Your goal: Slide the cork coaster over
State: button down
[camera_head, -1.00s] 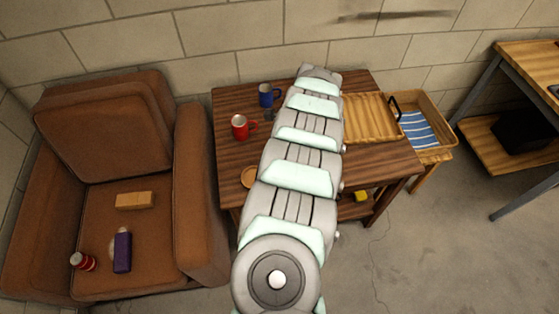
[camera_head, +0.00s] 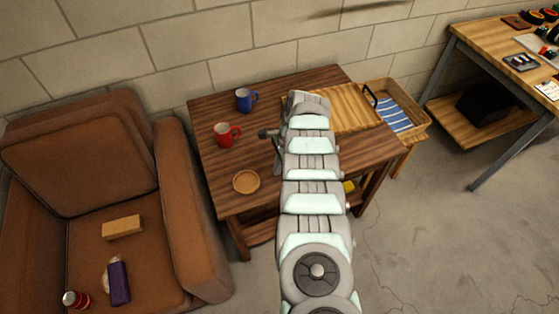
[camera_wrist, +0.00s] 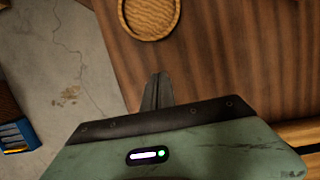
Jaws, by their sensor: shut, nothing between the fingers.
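The round cork coaster (camera_head: 246,181) lies flat near the front left corner of the wooden table (camera_head: 222,200). In the wrist view the coaster (camera_wrist: 150,18) shows at the top, its far edge cut off. My gripper (camera_head: 277,163) is partly hidden by my arm in the head view and hangs over the table, to the right of the coaster. In the wrist view my gripper's fingers (camera_wrist: 157,82) are together and empty, pointing toward the coaster with bare table between. The fingertips look apart from the coaster; their height over the table I cannot tell.
A wooden tray (camera_head: 345,106) lies at the table's right, beside a basket (camera_head: 411,122) with a striped cloth. A brown armchair (camera_head: 186,210) stands close left. Bare table surrounds the coaster.

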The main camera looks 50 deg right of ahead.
aim_at(263, 180)
jog(key=shift+x, duration=0.95)
jog(key=w+a+p, duration=0.1)
jog(key=a, duration=0.1)
jog(key=shift+w+a+r+p, duration=0.2)
jog(key=shift+w+a+p, duration=0.05)
jog(key=shift+p, duration=0.05)
jog(key=shift+w+a, duration=0.3)
jog(key=shift+a, duration=0.15)
jog(key=shift+f, duration=0.15)
